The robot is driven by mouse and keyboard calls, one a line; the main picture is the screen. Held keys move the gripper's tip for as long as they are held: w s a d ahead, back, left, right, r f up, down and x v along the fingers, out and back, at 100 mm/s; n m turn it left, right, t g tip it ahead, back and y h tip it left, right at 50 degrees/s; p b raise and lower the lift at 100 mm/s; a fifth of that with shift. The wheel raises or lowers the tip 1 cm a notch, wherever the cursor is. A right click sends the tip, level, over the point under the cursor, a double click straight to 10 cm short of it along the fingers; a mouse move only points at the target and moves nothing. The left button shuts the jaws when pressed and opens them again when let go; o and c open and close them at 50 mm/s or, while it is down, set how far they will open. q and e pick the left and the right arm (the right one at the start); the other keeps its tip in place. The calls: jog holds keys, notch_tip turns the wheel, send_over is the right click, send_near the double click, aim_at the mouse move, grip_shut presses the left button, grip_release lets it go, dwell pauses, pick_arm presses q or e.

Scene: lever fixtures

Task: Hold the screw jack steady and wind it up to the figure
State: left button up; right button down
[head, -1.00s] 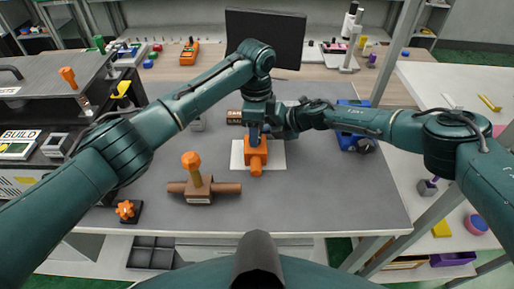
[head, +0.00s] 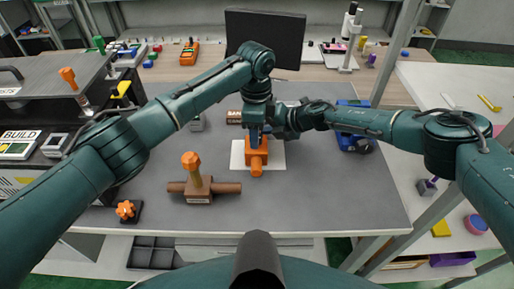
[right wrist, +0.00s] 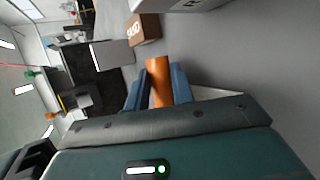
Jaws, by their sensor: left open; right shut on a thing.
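The orange screw jack (head: 257,158) sits on a white sheet (head: 237,156) in the middle of the grey table. Its short round orange end points toward me. My left gripper (head: 255,136) points down at the top of the jack from above, its jaws open, and its wrist covers much of the jack. My right arm comes in from the right, and its hand is largely hidden behind the left wrist. In the right wrist view my right gripper (right wrist: 158,88) is shut on an orange part (right wrist: 158,72), seemingly of the jack. No figure is readable.
A brown valve-like fixture with an orange knob (head: 191,163) stands left of the jack. A small orange star knob (head: 125,209) is at the front left. A blue fixture (head: 352,140) stands right, under my right arm. The table's front right is clear.

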pick_arm(q)
notch_tip(320, 180, down, 2)
jog(key=shift+f, duration=0.15)
jog(key=shift+s+f, duration=0.1)
jog(key=shift+f, duration=0.05)
jog(key=shift+a+f, duration=0.1)
jog(key=shift+f, duration=0.05)
jog(key=shift+a+f, duration=0.1)
grip_shut()
grip_release()
dwell(0.4)
jog(key=shift+r, duration=2.75)
